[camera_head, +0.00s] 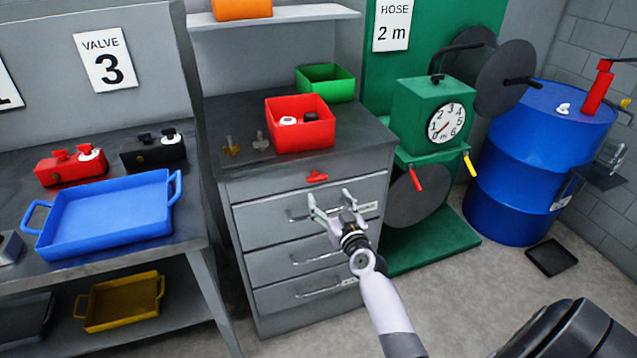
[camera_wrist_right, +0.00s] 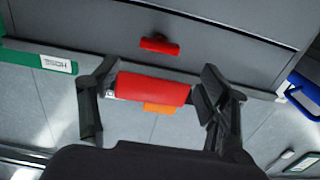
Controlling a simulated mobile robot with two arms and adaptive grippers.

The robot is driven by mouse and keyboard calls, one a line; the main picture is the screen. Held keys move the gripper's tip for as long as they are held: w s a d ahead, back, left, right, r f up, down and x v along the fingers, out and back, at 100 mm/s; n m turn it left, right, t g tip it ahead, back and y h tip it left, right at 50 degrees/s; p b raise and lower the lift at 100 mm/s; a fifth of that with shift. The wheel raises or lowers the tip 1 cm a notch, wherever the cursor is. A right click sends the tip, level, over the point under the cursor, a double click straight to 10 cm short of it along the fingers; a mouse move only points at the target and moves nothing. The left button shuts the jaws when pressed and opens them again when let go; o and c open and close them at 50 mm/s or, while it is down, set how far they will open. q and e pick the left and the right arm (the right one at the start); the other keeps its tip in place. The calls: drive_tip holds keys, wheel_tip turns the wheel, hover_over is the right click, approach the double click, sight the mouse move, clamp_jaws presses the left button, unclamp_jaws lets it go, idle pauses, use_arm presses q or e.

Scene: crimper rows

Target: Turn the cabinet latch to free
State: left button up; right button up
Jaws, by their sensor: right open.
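The cabinet latch is a small red handle (camera_head: 317,178) at the top edge of the grey drawer cabinet (camera_head: 245,185), lying roughly level above the top drawer. It also shows in the right wrist view (camera_wrist_right: 160,46), where the picture is upside down. My right gripper (camera_head: 330,205) is open in front of the top drawer, a little below the latch and apart from it. In the right wrist view its two fingers (camera_wrist_right: 156,98) are spread wide, with nothing held between them. My left gripper is not in view.
A red bin (camera_head: 300,137) and a green bin (camera_head: 326,82) stand on the cabinet top. Drawer handles (camera_head: 318,258) stick out below the latch. A green stand with a gauge (camera_head: 446,123) is close on the right. A blue tray (camera_head: 110,215) lies on the left bench.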

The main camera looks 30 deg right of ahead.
sight(318, 181)
drive_tip(key=b+x, duration=0.1)
drive_tip(key=x, duration=0.5)
drive_tip(key=shift+w, duration=0.2)
drive_tip(key=shift+x, duration=0.75)
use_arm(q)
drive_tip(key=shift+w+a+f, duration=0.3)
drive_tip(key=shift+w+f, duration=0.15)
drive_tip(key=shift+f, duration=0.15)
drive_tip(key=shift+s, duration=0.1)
use_arm(e)
drive_tip(key=shift+c, duration=1.3)
drive_tip(key=c, duration=0.9)
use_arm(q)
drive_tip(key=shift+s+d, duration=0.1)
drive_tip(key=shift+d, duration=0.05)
